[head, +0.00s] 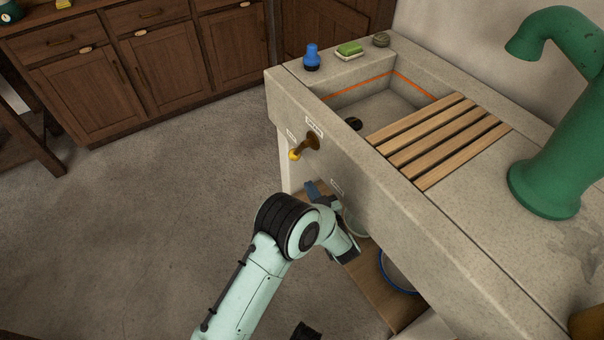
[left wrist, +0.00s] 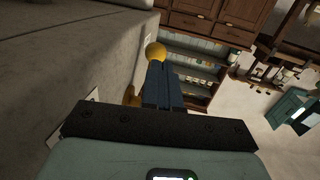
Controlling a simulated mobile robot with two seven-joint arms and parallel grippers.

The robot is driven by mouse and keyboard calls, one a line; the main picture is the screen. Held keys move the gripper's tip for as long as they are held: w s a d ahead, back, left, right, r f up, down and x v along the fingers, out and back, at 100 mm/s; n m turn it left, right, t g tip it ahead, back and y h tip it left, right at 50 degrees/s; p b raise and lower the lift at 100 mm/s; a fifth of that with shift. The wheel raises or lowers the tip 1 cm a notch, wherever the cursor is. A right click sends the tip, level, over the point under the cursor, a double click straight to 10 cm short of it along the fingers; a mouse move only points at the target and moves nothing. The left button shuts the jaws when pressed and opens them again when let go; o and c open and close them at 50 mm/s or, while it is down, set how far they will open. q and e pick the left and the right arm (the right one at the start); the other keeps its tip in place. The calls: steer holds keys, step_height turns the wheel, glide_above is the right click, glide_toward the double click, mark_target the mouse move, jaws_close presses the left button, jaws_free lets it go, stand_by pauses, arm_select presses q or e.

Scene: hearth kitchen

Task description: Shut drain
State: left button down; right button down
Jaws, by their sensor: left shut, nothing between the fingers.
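The drain lever (head: 310,143) sits on the front face of the stone sink (head: 290,92). A dark round drain (head: 353,123) shows in the basin floor. My left gripper (head: 312,189) is below the lever, close to the sink front, its blue fingers partly hidden by my wrist. In the left wrist view the fingers (left wrist: 157,68) are shut and empty, with the yellow knob (left wrist: 155,52) just past their tips. I cannot tell whether they touch.
A wooden slatted rack (head: 440,140) covers part of the sink. A blue bottle (head: 312,58) and green soap (head: 349,49) stand on the back rim. A green pump (head: 545,165) is at the right. A lower shelf (head: 375,275) is under the sink. The floor at left is clear.

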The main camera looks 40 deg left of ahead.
arm_select(q)
steer(key=v, duration=0.4)
steer(key=shift+s+d+f+p, duration=0.1)
steer(key=shift+d+f+p, duration=0.1)
steer(key=shift+p, duration=0.1)
arm_select(e)
steer(key=shift+w+a+r, duration=0.15)
steer(key=shift+w+r, duration=0.2)
steer(key=shift+r, duration=0.35)
